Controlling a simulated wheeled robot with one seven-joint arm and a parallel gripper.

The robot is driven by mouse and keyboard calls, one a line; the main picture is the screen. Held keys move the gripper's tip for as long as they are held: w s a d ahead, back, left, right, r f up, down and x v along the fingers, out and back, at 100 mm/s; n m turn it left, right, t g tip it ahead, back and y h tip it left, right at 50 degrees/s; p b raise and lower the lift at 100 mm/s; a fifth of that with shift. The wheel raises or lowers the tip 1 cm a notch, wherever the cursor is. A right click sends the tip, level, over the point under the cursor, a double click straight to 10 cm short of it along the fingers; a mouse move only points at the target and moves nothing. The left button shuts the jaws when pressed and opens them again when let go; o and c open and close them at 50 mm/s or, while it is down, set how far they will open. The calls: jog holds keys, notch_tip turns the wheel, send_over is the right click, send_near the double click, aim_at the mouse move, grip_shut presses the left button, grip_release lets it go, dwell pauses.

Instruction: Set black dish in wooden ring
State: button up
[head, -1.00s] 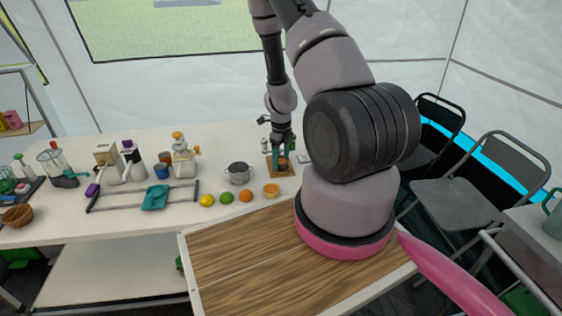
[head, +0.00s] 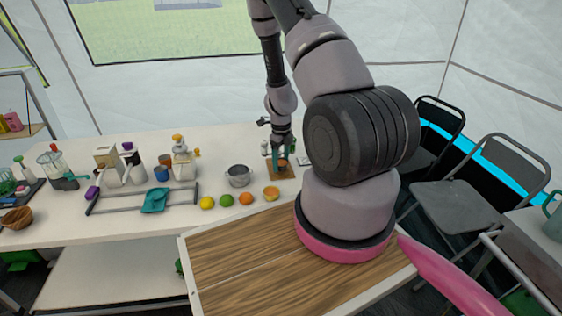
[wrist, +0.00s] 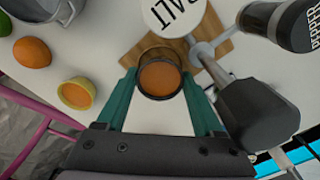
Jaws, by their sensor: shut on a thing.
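My gripper (wrist: 160,80) has its teal fingers closed on either side of a round, dark-rimmed dish (wrist: 160,52) with an orange-brown inside, seen from above in the wrist view. This looks like the black dish. In the head view my gripper (head: 279,163) is low over a small wooden board (head: 285,176) at the table's right end. The board (wrist: 217,47) shows partly beneath the dish in the wrist view.
A salt shaker (wrist: 172,14) and a pepper shaker (wrist: 283,24) stand close to my gripper.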

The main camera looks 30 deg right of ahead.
jog(key=shift+f, duration=0.8)
jog(key=shift+r, duration=0.35)
jog(key=shift+r, duration=0.4)
jog(key=shift+r, duration=0.1)
jog(key=shift+f, duration=0.8)
dwell(0.6)
jog(key=o, duration=0.7)
